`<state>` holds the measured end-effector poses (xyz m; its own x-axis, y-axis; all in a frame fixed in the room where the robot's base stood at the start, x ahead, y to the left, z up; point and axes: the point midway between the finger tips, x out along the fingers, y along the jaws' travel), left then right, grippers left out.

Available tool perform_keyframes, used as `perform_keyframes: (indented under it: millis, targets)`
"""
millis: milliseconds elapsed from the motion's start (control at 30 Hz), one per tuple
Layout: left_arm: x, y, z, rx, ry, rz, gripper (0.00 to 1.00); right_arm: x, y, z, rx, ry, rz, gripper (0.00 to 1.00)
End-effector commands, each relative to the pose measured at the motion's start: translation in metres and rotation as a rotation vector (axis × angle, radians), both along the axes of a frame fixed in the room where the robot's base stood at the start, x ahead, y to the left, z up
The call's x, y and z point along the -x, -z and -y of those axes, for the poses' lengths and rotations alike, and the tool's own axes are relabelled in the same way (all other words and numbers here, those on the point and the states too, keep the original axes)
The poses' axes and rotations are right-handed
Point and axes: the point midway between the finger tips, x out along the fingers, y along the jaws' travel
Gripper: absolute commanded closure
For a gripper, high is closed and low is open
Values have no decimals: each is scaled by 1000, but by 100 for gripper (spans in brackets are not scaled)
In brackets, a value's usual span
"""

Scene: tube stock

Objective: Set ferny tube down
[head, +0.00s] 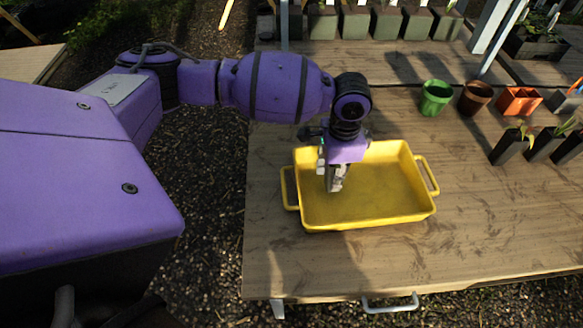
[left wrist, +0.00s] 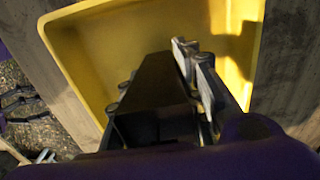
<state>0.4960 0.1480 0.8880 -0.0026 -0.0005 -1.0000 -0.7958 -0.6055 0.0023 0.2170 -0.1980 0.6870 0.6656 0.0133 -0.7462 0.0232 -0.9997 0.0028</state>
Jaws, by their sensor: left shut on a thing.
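A yellow tray (head: 385,217) with two handles lies on the wooden table. My left gripper (head: 335,184) reaches down over the left half of the tray, its fingers shut. In the left wrist view a dark, straight-sided tube (left wrist: 152,85) sits at the gripper fingers (left wrist: 160,75), with the yellow tray (left wrist: 88,60) behind it. In the head view the tube cannot be made out, and no fern leaves show on it. Whether it touches the tray floor I cannot tell. My right gripper is out of view.
Several black tubes with plants (head: 507,147) stand at the table's right. A green pot (head: 435,97), a brown pot (head: 475,97) and an orange pot (head: 519,101) stand behind them. Several square planters (head: 355,22) line the back.

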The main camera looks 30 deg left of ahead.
Motion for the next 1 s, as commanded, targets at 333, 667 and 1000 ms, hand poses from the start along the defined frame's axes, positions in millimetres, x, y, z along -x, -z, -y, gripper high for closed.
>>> perform_keyframes:
  millis: [333,667,1000]
  targets:
    - [-1,25,2,1,1,3,97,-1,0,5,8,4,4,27]
    - [-1,28,2,1,1,3,50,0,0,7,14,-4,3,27]
    - [-2,26,3,1,2,5,47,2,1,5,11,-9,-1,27]
